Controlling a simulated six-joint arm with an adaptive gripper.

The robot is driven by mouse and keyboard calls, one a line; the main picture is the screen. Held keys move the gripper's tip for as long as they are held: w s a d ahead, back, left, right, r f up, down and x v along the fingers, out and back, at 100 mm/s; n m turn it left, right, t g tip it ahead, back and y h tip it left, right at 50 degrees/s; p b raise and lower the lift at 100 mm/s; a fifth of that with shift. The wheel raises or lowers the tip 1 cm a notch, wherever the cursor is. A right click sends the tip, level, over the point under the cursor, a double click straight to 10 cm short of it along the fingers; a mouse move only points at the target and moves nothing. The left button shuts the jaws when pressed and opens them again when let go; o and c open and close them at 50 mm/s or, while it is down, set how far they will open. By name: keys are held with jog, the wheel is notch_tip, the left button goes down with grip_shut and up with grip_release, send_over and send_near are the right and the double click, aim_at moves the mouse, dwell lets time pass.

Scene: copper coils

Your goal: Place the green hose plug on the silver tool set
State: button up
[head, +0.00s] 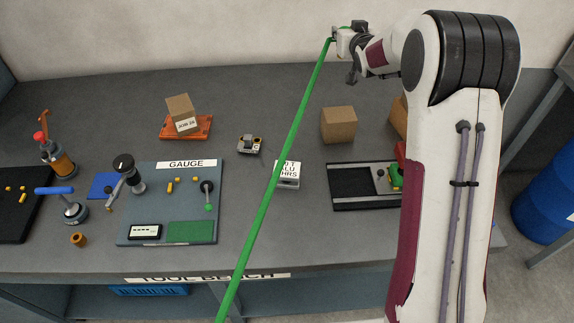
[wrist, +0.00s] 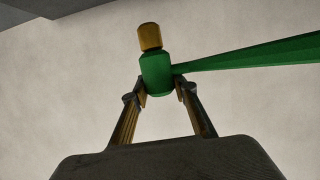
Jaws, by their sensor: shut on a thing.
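The green hose plug (wrist: 155,68) has a green body and a brass-coloured tip (wrist: 150,37). My gripper (wrist: 161,88) is shut on the green body, with one finger on each side, and the tip points away from the fingers. A green hose (wrist: 250,55) runs off to the right from the plug. In the head view my gripper (head: 339,40) is high over the back of the bench, against the wall, and the hose (head: 285,160) slants down to the front edge. A small silver-grey unit (head: 250,145) on the bench may be the silver tool set; I cannot tell for certain.
A labelled block (head: 287,174), a GAUGE board (head: 150,215) and a dark tray (head: 350,187) stand on the grey bench. A cardboard box (head: 338,125) is at the back, and another sits on an orange tray (head: 175,132). My arm hides part of the right side.

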jog(key=shift+s+d+r+y, duration=0.15)
jog(key=shift+s+r+y, duration=0.15)
jog(key=shift+s+r, duration=0.25)
jog(key=s+a+f+n+g+y, duration=0.1)
jog(key=s+a+n+y, duration=0.3)
jog(key=s, duration=0.5)
jog(key=s+a+f+n+g+y, duration=0.1)
jog(key=s+a+n+g+y, duration=0.2)
jog(key=s+a, duration=0.5)
jog(key=s+a+f+n+g+y, duration=0.1)
jog(key=s+a+n+g+y, duration=0.2)
jog(key=s, duration=0.9)
jog(key=a+n+y, duration=0.1)
jog(key=a, duration=0.2)
jog(key=shift+f+n+y, duration=0.4)
jog(key=shift+a, duration=0.1)
jog(key=shift+f, duration=2.9)
jog(key=shift+f, duration=2.1)
